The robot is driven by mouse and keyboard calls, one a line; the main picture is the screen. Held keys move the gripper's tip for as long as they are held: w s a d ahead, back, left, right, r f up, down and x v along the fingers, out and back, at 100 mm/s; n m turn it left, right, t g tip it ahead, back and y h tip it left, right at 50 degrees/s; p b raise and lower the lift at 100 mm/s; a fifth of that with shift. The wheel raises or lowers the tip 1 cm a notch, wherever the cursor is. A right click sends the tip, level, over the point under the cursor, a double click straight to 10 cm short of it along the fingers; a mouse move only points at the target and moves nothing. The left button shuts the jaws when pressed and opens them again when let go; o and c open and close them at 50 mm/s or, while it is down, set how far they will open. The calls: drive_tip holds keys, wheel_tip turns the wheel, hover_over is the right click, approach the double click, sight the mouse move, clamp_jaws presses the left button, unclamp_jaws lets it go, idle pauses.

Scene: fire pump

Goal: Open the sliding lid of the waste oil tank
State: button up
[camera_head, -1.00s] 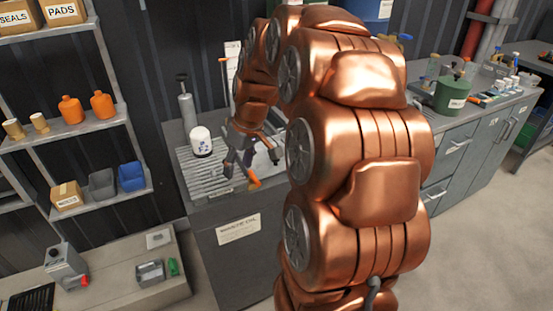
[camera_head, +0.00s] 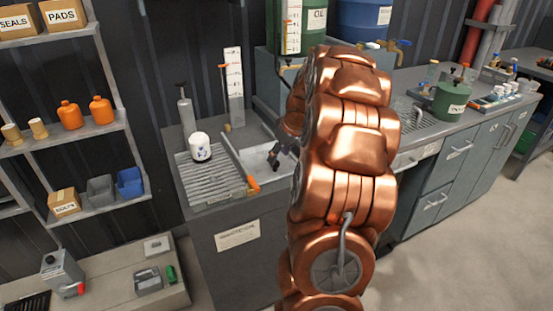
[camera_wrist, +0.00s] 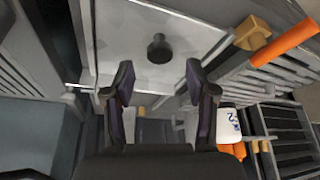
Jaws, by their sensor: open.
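The waste oil tank (camera_head: 240,262) is a dark grey box with a white label on its front. A pale flat plate, which looks like the sliding lid (camera_head: 253,158), lies on the right part of its top. In the wrist view the pale plate (camera_wrist: 190,20) bears a round black knob (camera_wrist: 160,48). My gripper (camera_head: 277,156) is over this plate, partly hidden by my arm. In the wrist view my gripper (camera_wrist: 158,84) is open and empty, with the knob ahead between its two fingertips and seemingly apart from them.
A slatted grate (camera_head: 208,184) with a white filter can (camera_head: 200,147) covers the tank top's left part. An orange handle (camera_head: 253,184) sits at the front edge. A white gauge (camera_head: 233,80) stands behind. A counter (camera_head: 470,115) is at right.

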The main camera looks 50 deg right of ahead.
sight(276, 163)
drive_tip(key=shift+x, duration=1.75)
clamp_jaws()
